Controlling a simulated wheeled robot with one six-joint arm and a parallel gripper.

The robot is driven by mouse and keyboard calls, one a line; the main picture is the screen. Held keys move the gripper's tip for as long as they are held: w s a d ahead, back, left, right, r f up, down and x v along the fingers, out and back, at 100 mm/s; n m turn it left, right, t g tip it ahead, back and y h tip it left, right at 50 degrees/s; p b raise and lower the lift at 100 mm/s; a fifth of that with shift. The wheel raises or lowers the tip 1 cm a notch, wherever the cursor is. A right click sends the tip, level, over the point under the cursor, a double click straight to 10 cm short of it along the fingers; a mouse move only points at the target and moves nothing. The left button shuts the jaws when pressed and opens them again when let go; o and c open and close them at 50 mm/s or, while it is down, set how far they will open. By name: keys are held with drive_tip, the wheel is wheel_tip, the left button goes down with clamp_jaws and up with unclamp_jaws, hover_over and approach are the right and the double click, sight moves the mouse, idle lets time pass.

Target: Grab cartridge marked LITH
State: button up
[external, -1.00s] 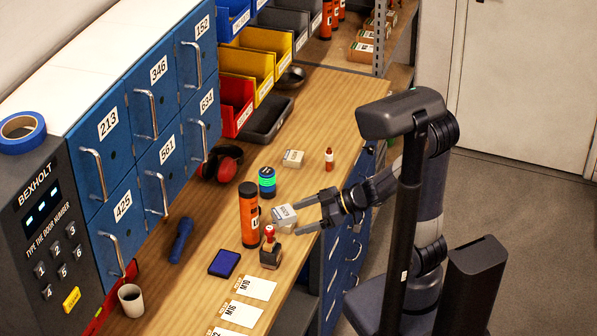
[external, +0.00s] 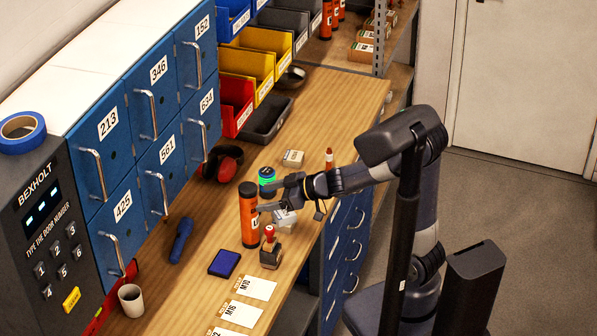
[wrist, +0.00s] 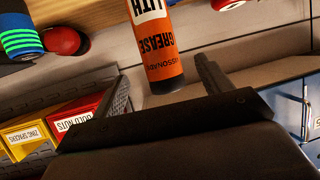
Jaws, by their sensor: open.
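The orange cartridge (external: 249,222) with a black cap stands upright on the workbench. In the wrist view the LITH GREASE cartridge (wrist: 160,45) appears upside down, with its label readable and part of it cut off by the top edge. My gripper (external: 266,197) is open beside the cartridge's upper part, its fingers pointing left toward it. In the wrist view the cartridge shows between the two fingers of my gripper (wrist: 165,84). Whether the fingers straddle or touch it I cannot tell.
A red-handled stamp (external: 270,248) stands in front of the cartridge. A green-banded round item (external: 267,182) is just behind. A blue pad (external: 224,263) and blue flashlight (external: 181,240) lie to the left.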

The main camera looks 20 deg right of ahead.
sight(248, 202)
drive_tip(key=shift+f+b+x, duration=0.1)
drive_tip(key=shift+b+x, duration=0.2)
drive_tip(key=shift+x, duration=1.45)
drive_tip(key=shift+f+b+x, duration=0.15)
drive_tip(key=shift+b+x, duration=0.15)
drive_tip(key=shift+x, duration=1.4)
drive_tip(key=shift+s+d, duration=0.1)
clamp_jaws()
